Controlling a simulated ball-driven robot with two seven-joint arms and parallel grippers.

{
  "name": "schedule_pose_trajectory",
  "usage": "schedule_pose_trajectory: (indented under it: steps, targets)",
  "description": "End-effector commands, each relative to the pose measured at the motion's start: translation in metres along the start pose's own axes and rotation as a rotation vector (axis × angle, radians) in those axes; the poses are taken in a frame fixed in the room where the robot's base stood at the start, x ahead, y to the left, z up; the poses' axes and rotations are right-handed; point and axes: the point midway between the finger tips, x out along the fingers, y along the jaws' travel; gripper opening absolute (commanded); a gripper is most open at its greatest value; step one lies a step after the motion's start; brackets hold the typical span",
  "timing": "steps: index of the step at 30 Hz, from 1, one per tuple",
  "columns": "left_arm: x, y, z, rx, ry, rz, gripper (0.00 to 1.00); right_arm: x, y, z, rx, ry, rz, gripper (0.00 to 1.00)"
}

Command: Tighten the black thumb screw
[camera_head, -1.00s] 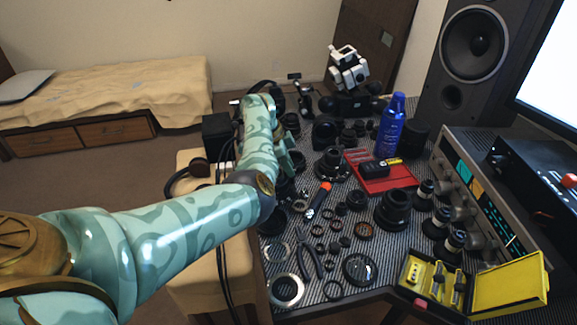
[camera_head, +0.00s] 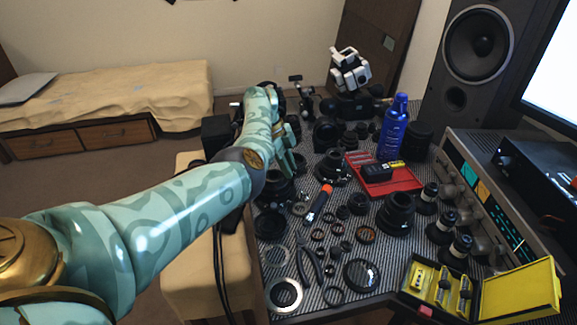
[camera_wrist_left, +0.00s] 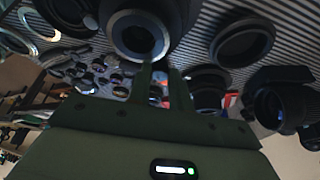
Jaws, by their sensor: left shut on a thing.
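My left gripper (camera_head: 291,162) is over the left part of the striped desk mat (camera_head: 331,290), among dark lenses, partly hidden by its own arm. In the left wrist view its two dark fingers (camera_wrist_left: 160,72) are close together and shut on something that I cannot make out. A dark lens with a bright ring (camera_wrist_left: 139,36) is right at the fingertips; I cannot tell whether they touch it. I cannot pick out the black thumb screw in either view. My right gripper is not in view.
Several lenses, rings and tools crowd the mat. A bed (camera_head: 110,95) stands at the back left.

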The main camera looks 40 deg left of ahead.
Motion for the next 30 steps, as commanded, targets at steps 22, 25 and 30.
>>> schedule_pose_trajectory:
  steps: [22, 25, 30]
  targets:
    - [-0.024, -0.001, -0.001, 0.0, 0.0, -0.005, 0.43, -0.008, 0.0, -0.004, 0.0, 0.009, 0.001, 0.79]
    - [-0.05, -0.001, -0.002, -0.001, 0.0, -0.008, 0.43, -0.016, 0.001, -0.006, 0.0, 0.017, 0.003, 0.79]
    - [-0.098, 0.0, -0.002, -0.001, 0.0, -0.007, 0.43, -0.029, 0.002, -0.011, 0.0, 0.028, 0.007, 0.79]
